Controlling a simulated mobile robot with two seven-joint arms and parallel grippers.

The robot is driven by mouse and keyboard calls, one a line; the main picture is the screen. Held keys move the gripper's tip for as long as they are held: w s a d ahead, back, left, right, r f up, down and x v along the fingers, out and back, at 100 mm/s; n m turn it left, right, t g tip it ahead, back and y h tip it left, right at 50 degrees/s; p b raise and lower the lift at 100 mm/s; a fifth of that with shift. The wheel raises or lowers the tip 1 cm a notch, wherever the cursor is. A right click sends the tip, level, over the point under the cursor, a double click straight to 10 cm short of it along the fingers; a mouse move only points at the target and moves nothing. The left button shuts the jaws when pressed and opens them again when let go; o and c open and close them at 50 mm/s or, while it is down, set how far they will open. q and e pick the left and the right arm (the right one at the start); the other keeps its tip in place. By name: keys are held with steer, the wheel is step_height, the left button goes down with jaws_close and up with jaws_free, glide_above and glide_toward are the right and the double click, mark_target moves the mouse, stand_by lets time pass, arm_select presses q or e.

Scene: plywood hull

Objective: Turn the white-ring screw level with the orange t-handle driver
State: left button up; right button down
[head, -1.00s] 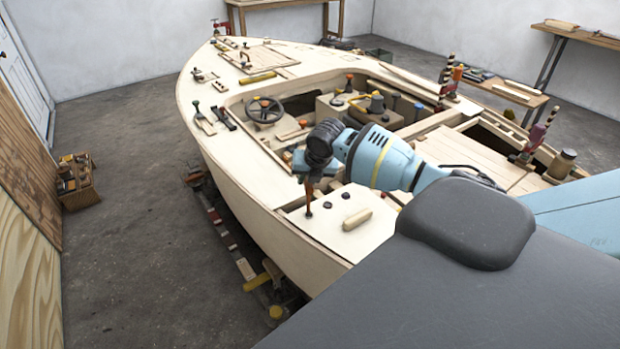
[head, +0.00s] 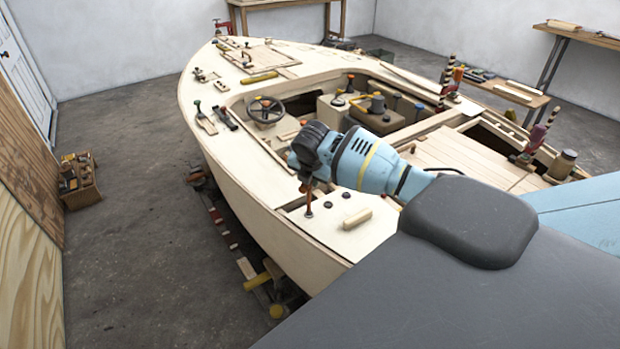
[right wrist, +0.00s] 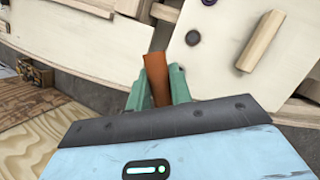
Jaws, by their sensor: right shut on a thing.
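My right gripper (head: 306,186) is shut on the orange t-handle driver (head: 308,201), over the pale deck at the hull's near end. The driver stands roughly upright, its lower end at a dark spot on the deck; whether it sits in a screw is too small to tell. In the right wrist view the orange handle (right wrist: 156,72) shows between the green fingers (right wrist: 157,92). Two dark round screw heads, one nearer (head: 329,206) and one farther (head: 346,196), lie right of the driver. No white ring can be made out. My left gripper is not in view.
A loose wooden block (head: 357,219) lies on the deck right of the screw heads. An open cockpit with a steering wheel (head: 265,110) lies beyond. A crate of tools (head: 77,180) stands on the floor at left.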

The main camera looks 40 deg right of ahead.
steer(key=shift+f, duration=0.15)
steer(key=m+g+h, duration=0.1)
steer(key=m, duration=0.3)
steer(key=shift+s, duration=0.2)
steer(key=shift+s+d+m+g, duration=0.1)
steer(key=shift+m+g, duration=0.4)
steer(key=shift+m, duration=0.4)
